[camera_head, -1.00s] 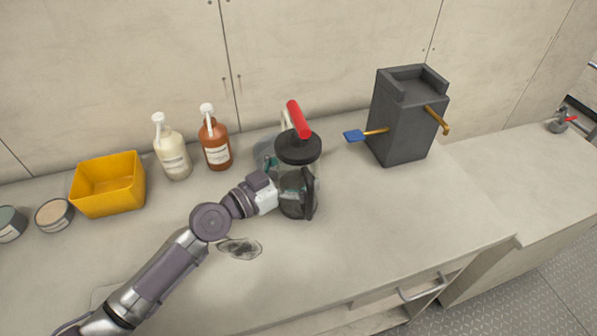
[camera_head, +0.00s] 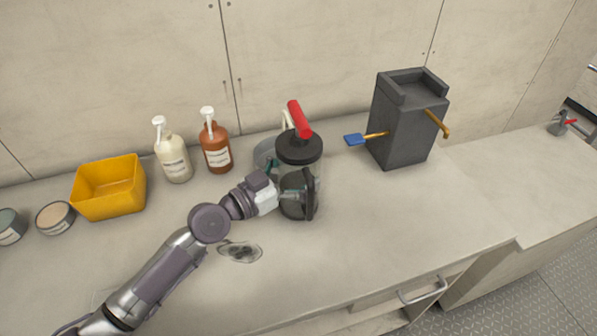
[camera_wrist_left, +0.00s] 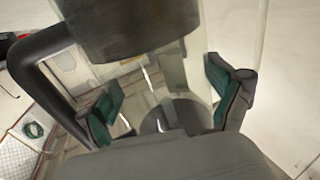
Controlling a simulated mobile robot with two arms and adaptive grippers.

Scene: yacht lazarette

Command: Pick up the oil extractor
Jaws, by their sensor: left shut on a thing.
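The oil extractor (camera_head: 299,152) is a clear cylinder with a black lid, a red top handle and a dark side handle. It stands upright on the worktop, or very slightly above it; I cannot tell which. My left gripper (camera_head: 283,191) reaches it from the left and is shut on its clear body. In the left wrist view the green-padded fingers (camera_wrist_left: 165,108) lie on both sides of the clear body (camera_wrist_left: 185,75), under the black lid (camera_wrist_left: 130,22). My right gripper is in neither view.
A yellow bin (camera_head: 108,188), a cream pump bottle (camera_head: 173,155) and a brown pump bottle (camera_head: 214,145) stand to the left. A dark grey block (camera_head: 402,125) with a blue-tipped tool (camera_head: 356,138) stands to the right.

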